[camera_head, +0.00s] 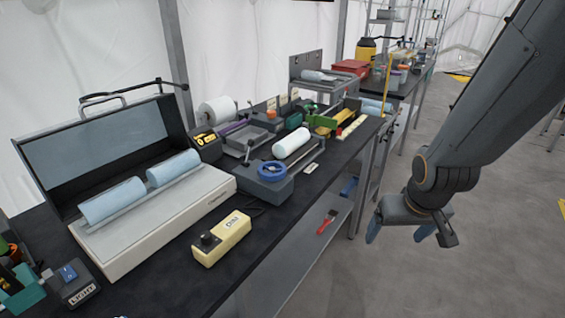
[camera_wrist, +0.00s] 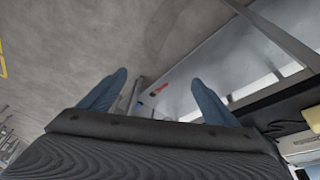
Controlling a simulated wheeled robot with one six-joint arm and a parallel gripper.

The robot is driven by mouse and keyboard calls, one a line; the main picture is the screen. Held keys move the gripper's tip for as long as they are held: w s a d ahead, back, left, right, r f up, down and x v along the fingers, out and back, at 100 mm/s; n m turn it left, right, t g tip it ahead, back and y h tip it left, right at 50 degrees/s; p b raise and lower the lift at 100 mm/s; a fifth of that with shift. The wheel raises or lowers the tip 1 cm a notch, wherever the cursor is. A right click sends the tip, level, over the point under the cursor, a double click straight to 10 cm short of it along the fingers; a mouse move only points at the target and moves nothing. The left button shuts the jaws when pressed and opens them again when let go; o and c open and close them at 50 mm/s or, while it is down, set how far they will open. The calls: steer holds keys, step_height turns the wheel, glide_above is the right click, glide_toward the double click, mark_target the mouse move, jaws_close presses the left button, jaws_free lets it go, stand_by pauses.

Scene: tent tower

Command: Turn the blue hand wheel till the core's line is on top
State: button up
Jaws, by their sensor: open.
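The blue hand wheel (camera_head: 272,170) sits on a dark grey block device (camera_head: 262,187) near the front edge of the bench, at the middle of the head view. A white cylinder, perhaps the core (camera_head: 291,143), lies just behind and to the right of the wheel. I cannot make out a line on it. My gripper (camera_head: 400,236) hangs over the floor to the right of the bench, well apart from the wheel. In the wrist view my gripper's two blue fingers (camera_wrist: 158,95) are spread with nothing between them. The wheel does not show in the wrist view.
On the black bench (camera_head: 180,277) stand a cream box with a knob (camera_head: 222,238) and an open case (camera_head: 155,225) holding light-blue cylinders. A green-handled tool (camera_head: 323,121) lies farther back. A red-handled tool (camera_head: 327,222) lies on the lower shelf. The floor right of the bench is clear.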

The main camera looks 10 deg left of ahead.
steer(key=w+a+r+n+t+y+p, duration=0.2)
steer(key=w+a+t+p, duration=0.1)
steer(key=w+a, duration=0.5)
steer(key=n+t+y+p, duration=0.3)
steer(key=n+y+p, duration=0.1)
steer(key=y, duration=0.3)
glide_toward(273, 169)
steer(key=w+a, duration=0.2)
steer(key=p+x, duration=0.1)
steer(key=x, duration=0.3)
steer(key=f+p+x, duration=0.1)
steer(key=x, duration=0.3)
steer(key=shift+s+d, duration=0.1)
steer(key=shift+d, duration=0.05)
steer(key=c, duration=1)
steer(key=shift+c, duration=0.2)
